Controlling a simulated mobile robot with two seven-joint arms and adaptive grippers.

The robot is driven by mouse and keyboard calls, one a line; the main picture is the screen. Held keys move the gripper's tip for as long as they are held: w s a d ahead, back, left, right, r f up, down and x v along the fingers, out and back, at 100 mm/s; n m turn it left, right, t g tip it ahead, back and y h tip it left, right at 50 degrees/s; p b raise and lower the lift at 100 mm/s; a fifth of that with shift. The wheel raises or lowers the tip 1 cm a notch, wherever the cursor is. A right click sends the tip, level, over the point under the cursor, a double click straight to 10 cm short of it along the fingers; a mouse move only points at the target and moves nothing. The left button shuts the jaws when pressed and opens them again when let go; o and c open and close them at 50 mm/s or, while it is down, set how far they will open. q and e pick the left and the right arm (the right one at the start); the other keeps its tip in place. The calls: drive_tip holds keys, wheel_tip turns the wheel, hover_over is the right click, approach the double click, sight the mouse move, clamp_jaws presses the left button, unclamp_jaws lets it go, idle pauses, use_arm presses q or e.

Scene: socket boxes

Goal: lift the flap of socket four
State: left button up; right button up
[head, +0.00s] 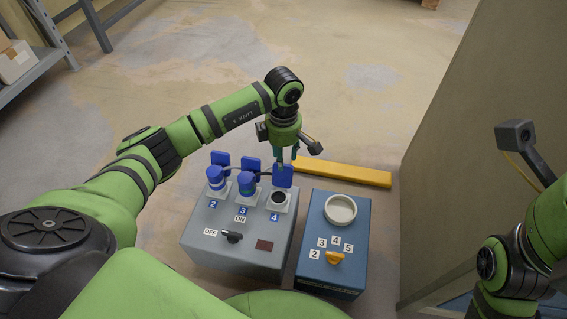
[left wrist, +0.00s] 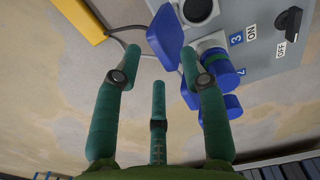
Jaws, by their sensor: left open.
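Socket four (head: 279,198) is the rightmost socket on the grey box, with a white plate and a bare dark opening. Its blue flap (head: 283,176) stands raised behind the opening. In the left wrist view the flap (left wrist: 165,36) stands just beyond the fingertips, with socket four (left wrist: 199,9) at the top edge. My left gripper (head: 286,157) is open and empty, just behind and above the flap. Its three green fingers (left wrist: 157,80) are spread in the left wrist view; I cannot tell whether one touches the flap. My right gripper's fingers are out of view.
Sockets two (head: 216,182) and three (head: 247,185) hold blue plugs beside socket four. The grey box (head: 210,247) has a black knob (head: 232,237). A blue box (head: 355,262) with a yellow knob stands right. A yellow bar (head: 345,174) lies behind; a wall (head: 470,150) rises right.

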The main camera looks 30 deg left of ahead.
use_arm(q)
drive_tip(key=shift+f, duration=0.85)
clamp_jaws()
